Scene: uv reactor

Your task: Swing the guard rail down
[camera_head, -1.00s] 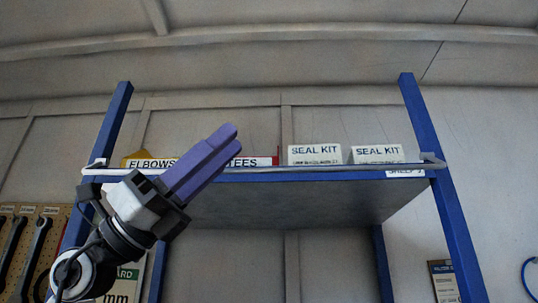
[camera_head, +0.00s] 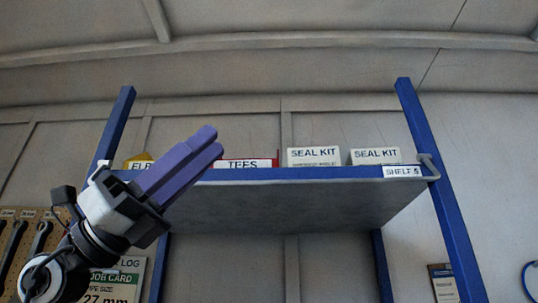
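The guard rail's light-grey right end (camera_head: 429,166) shows at the right post of the blue-edged shelf. Its long bar no longer crosses in front of the boxes; a thin pale line along the shelf's lower front edge may be the bar, but I cannot tell for sure. Its left end is largely hidden by my gripper. My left gripper (camera_head: 212,143), with purple fingers pointing up and right, is in front of the shelf's left end. Its fingers lie together with nothing seen between them. My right gripper is not in view.
On the shelf (camera_head: 300,174) stand a yellow box (camera_head: 139,161), a TEES box (camera_head: 246,163) and two white SEAL KIT boxes (camera_head: 314,156). Blue posts (camera_head: 437,190) flank it. A tool pegboard (camera_head: 52,241) hangs at lower left. Space below the shelf is open.

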